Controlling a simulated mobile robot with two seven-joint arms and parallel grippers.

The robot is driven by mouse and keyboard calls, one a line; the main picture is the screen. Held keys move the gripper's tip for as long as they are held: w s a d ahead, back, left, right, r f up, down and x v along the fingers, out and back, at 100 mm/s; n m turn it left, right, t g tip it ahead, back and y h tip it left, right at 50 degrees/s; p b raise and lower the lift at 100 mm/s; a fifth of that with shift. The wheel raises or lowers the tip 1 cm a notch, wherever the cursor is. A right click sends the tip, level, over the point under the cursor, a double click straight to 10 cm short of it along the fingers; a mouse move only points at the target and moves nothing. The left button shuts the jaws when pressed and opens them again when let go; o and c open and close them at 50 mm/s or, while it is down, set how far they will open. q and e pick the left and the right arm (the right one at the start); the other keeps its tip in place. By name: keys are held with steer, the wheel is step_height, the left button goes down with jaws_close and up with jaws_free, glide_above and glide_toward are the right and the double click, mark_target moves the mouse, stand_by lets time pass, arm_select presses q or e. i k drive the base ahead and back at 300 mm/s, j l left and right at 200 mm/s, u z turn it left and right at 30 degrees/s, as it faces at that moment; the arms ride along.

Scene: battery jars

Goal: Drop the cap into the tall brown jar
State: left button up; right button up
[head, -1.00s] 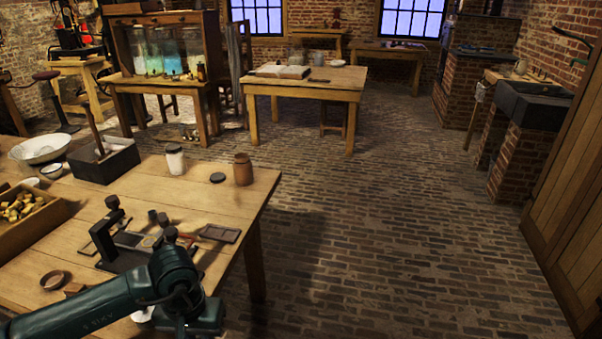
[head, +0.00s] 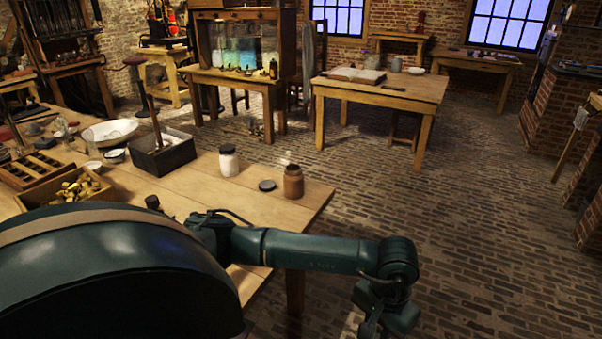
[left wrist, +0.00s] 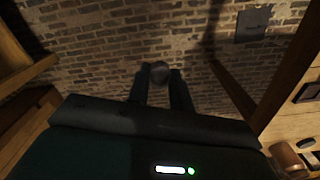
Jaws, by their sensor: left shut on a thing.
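The tall brown jar (head: 293,182) stands upright near the right edge of the wooden table, its top seemingly open. It also shows at the lower right of the left wrist view (left wrist: 287,158). My left gripper (head: 368,327) hangs at the bottom of the head view, right of the table and over the floor, well apart from the jar. The cap cannot be made out in the head view. My right gripper is not in view.
A dark flat disc (head: 267,185) lies left of the brown jar, and a white jar (head: 229,160) stands behind it. A dark box (head: 163,155) and a crate of yellowish pieces (head: 75,190) are further left. My arm hides the front of the table.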

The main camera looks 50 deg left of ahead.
mark_target(291, 197)
steer(key=i+j, duration=0.2)
steer(key=i, duration=0.2)
steer(key=i+j, duration=0.2)
steer(key=i, duration=0.15)
steer(key=i+j, duration=0.15)
steer(key=i, duration=0.25)
steer(key=i+j, duration=0.1)
steer(key=i, duration=1.3)
steer(key=i+u, duration=0.1)
steer(key=u, duration=0.35)
steer(key=i+u, duration=0.1)
steer(key=u, duration=2.35)
steer(key=l, duration=0.1)
